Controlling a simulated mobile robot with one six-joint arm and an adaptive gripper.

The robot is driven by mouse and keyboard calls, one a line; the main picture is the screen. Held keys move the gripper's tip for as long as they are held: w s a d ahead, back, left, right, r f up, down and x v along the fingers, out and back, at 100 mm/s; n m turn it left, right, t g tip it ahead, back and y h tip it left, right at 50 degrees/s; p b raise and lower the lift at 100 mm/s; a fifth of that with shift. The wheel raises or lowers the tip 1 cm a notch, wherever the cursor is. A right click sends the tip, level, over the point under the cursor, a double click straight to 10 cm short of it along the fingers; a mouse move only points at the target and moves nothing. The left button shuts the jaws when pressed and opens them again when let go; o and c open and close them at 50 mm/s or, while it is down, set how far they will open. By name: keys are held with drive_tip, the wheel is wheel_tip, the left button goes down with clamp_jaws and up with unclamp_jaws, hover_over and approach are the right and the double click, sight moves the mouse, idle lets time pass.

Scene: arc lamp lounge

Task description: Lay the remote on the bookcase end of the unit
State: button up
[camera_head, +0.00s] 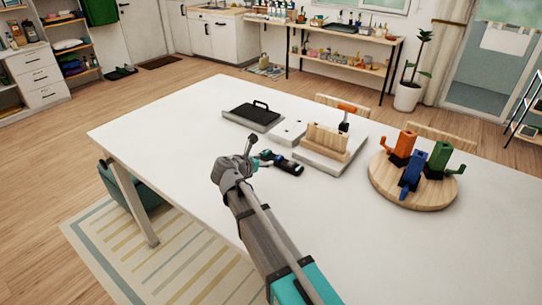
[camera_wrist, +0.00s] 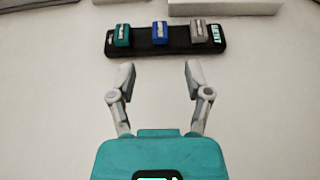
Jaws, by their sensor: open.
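I see no clear remote in either view. A black strip (camera_wrist: 165,50) bearing a teal block (camera_wrist: 122,35), a blue block (camera_wrist: 160,34) and a grey block (camera_wrist: 198,31) lies flat on the white table; the strip also shows in the head view (camera_head: 283,163). My gripper (camera_wrist: 160,68) is open and empty, its two fingers apart, with the strip beyond the fingertips in the wrist view. In the head view my gripper (camera_head: 252,150) is partly hidden by my wrist, left of the strip. An open shelf unit (camera_head: 70,45) stands at the far upper left; I cannot tell whether it is the bookcase.
The white table (camera_head: 160,125) holds a black tray-like item (camera_head: 253,115), a wooden block on a grey base (camera_head: 328,140) and a round wooden board (camera_head: 405,195) with coloured pieces. White drawers (camera_head: 38,75) stand left. The table's left part and the floor beyond are clear.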

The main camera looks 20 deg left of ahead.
drive_tip(key=shift+v, duration=1.1)
drive_tip(key=shift+s+f, duration=0.1)
drive_tip(key=shift+s, duration=0.05)
